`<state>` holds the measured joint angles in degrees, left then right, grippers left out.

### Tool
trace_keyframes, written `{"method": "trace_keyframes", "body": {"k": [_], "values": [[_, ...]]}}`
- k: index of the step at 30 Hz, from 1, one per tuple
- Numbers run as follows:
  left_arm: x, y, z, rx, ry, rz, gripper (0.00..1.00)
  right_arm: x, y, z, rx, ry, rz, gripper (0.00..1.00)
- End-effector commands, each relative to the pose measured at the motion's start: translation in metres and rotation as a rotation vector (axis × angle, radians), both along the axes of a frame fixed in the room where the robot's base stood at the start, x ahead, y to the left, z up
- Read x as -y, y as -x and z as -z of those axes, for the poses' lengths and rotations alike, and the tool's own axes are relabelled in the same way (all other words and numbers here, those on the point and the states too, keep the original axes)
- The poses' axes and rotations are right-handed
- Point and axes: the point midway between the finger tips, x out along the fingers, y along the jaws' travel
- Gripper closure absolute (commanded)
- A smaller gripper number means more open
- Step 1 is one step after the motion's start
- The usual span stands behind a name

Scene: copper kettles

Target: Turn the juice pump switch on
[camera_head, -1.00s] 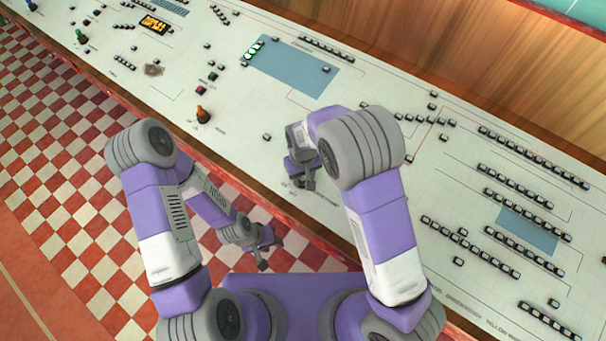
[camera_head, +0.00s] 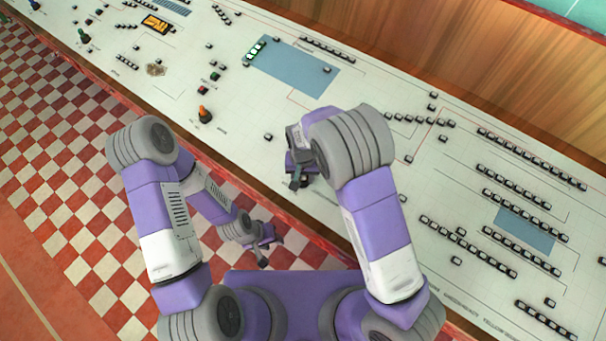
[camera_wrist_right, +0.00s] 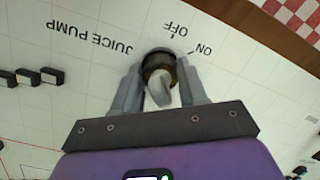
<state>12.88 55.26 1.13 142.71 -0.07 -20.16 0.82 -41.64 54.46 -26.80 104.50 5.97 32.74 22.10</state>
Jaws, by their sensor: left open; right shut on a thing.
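The juice pump switch (camera_wrist_right: 158,64) is a round dark knob with a grey-white middle. It stands on the white panel under the printed words JUICE PUMP, OFF and ON, which appear upside down in the right wrist view. My right gripper (camera_wrist_right: 160,84) has one finger on each side of the knob and is shut on it. In the head view my right gripper (camera_head: 298,178) is low over the panel's near part, and the knob is hidden there. My left gripper (camera_head: 264,252) is open and empty, over the floor before the panel.
The long white control panel (camera_head: 235,160) holds several rows of small black switches. An orange-topped lever (camera_head: 204,115) stands left of my right gripper. A blue display area (camera_head: 297,72) lies behind it. Checkered floor (camera_head: 60,200) runs along the panel's front edge.

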Motion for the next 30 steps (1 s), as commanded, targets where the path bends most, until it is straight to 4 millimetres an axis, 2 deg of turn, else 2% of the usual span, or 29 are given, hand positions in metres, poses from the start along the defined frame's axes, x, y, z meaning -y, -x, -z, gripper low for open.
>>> {"method": "trace_keyframes", "body": {"k": [25,26,30], "values": [[0.0,0.0,-0.0023,0.0,0.0,0.0,0.57,-0.0004,0.0,0.0002,0.0,0.0,0.077,0.89],[0.0,0.0,-0.0023,0.0,0.0,0.0,0.57,-0.0004,0.0,0.0002,0.0,0.0,0.077,0.57],[0.0,0.0,-0.0023,0.0,0.0,0.0,0.57,-0.0004,0.0,0.0002,0.0,0.0,0.076,0.35]]}}
